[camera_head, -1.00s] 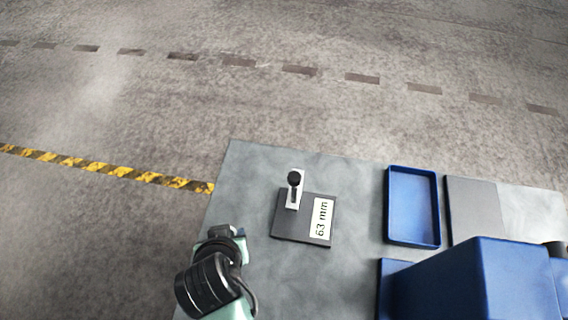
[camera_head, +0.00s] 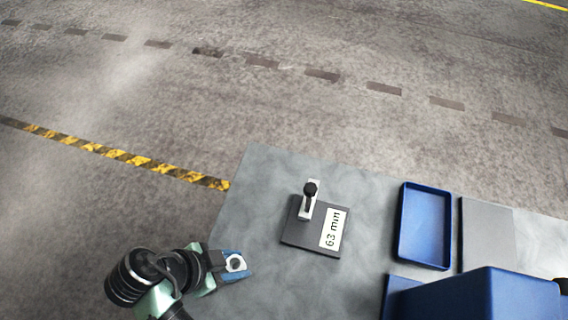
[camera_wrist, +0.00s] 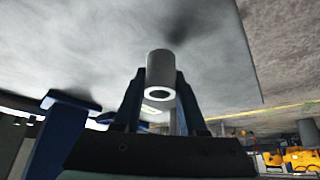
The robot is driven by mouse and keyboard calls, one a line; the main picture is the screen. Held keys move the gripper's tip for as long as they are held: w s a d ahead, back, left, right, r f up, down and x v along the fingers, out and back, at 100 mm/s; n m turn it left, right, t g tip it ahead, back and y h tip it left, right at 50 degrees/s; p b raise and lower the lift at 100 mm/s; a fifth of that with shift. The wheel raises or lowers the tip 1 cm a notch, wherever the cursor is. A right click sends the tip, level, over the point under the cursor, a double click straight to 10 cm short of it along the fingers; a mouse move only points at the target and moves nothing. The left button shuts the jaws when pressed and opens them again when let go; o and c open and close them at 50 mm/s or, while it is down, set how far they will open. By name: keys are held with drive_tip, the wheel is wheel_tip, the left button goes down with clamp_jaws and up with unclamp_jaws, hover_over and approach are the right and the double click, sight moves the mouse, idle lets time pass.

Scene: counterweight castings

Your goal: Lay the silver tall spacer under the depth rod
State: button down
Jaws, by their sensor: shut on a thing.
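The silver tall spacer (camera_head: 236,262) is a short tube with a round hole in its end. My gripper (camera_head: 238,266) is shut on it, near the left edge of the table. In the wrist view, the spacer (camera_wrist: 160,70) stands between the dark blue fingers of my gripper (camera_wrist: 161,92), its open end toward the camera. The depth rod gauge (camera_head: 309,200) has a pale upright and a black knob. It stands on a dark plate (camera_head: 301,237) labelled "63 mm", to the right of my gripper and apart from it. The rod's lower tip cannot be made out.
A blue tray (camera_head: 424,226) and a grey panel (camera_head: 487,235) lie to the right on the grey table (camera_head: 265,175). A large blue box-like body (camera_head: 470,298) covers the lower right. The table between my gripper and the gauge plate is clear.

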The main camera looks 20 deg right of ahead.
drive_tip(key=w+d+p, duration=0.1)
drive_tip(key=d, duration=0.4)
drive_tip(key=w+d+p, duration=0.1)
drive_tip(key=d, duration=0.4)
drive_tip(key=w+d+p, duration=0.1)
drive_tip(key=d+p, duration=0.1)
drive_tip(key=d, duration=0.3)
drive_tip(key=shift+d+r, duration=0.15)
drive_tip(key=shift+r, duration=0.05)
drive_tip(key=shift+f, duration=0.45)
drive_tip(key=shift+c, duration=2.3)
unclamp_jaws()
drive_tip(key=shift+f, duration=0.1)
